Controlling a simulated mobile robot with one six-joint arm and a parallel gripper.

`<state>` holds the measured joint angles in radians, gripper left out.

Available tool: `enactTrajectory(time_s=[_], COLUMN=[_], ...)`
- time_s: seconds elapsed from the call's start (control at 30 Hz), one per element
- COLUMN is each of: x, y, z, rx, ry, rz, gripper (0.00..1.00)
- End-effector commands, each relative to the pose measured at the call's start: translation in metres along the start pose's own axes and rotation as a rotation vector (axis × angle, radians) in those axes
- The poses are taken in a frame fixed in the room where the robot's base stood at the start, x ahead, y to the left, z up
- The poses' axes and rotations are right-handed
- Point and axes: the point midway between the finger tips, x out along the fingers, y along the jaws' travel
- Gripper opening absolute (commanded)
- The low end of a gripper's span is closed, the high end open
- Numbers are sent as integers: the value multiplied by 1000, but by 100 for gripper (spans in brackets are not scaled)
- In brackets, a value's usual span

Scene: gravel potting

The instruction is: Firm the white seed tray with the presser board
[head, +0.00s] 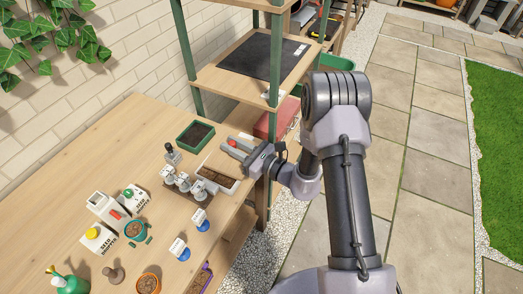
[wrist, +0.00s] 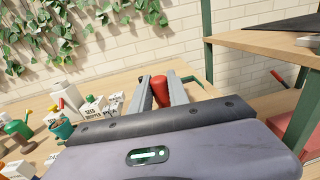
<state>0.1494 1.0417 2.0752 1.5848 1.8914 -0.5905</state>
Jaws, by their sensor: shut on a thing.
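My gripper (head: 234,147) is over the right end of the potting table, shut on a red handle (head: 232,143), which I take to be the presser board's. The handle (wrist: 160,91) stands between the two grey fingers in the wrist view. The board under it is hidden. The white seed tray (head: 236,187), with brown soil inside, lies on the table just below and in front of the gripper in the head view. I cannot tell whether the board touches anything. The tray is not visible in the wrist view.
A green tray of dark soil (head: 182,139) stands behind. A dark stamp-like tool (head: 172,154) and several small grey pieces stand left of the white tray. A green-post shelf (head: 187,50) rises close behind the gripper.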

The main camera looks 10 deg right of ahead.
Motion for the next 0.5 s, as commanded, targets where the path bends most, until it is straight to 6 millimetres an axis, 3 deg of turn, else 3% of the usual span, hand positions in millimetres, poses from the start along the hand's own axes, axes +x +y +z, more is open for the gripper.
enactTrajectory(time_s=[0.1,0.2,0.5], x=[28,39,40], y=[15,20,20], z=[-4,-7,-34], rx=[0,-1,0], ry=[0,0,1], rz=[-28,-45,-52], gripper=[0,0,0])
